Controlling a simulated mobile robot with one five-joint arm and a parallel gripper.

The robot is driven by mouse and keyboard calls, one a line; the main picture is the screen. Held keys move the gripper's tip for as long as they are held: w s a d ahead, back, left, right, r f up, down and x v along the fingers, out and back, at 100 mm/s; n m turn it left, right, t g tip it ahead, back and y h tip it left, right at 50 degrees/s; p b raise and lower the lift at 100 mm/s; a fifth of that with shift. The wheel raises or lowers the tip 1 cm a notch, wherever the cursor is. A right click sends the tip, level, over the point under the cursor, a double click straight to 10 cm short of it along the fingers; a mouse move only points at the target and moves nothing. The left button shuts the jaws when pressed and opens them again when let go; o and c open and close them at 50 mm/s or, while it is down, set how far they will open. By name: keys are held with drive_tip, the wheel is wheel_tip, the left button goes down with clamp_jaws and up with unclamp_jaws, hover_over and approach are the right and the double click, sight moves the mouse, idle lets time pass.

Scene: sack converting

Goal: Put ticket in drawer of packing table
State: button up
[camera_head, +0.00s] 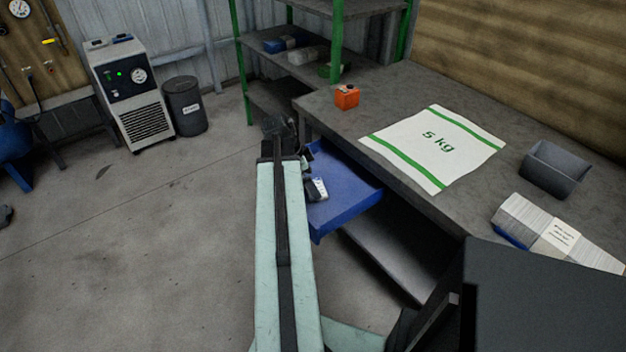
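The packing table (400,100) has a grey top, and its blue drawer (345,207) is pulled out below the left edge. My pale green arm reaches up the middle of the view and covers the left part of the drawer. The dark end of my arm with my gripper (306,158) is beside the drawer's back left part; its fingers are mostly hidden, so I cannot tell if they are open or shut. A small white piece with dark marks (320,187) shows at the drawer's left side, next to my arm. It may be the ticket, but it is too small to tell.
On the table are a white "5 kg" sack (432,148), an orange block (346,97), a grey bin (555,169) and a banded paper stack (558,235). A green-posted shelf (290,62) stands behind.

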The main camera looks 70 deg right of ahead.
drive_tip(key=p+v, duration=0.7)
drive_tip(key=v, duration=0.2)
drive_tip(key=shift+r, duration=0.25)
drive_tip(key=w+a+f+n+t, duration=0.1)
drive_tip(key=w+a+n+t, duration=0.2)
drive_tip(key=w+a+n, duration=1.6)
drive_tip(key=w+a+n+y, duration=0.1)
drive_tip(key=w+a+n, duration=0.2)
drive_tip(key=a, duration=0.9)
drive_tip(key=w+a+n, duration=0.3)
drive_tip(key=w+a, duration=0.2)
drive_tip(key=a, duration=0.7)
drive_tip(key=w+a+n+y, duration=0.1)
drive_tip(key=w+a+n, duration=0.2)
drive_tip(key=a, duration=0.9)
drive_tip(key=shift+w+f+n+t+y, duration=0.3)
drive_tip(key=shift+w+f+n, duration=0.1)
drive_tip(key=shift+f+n, duration=0.1)
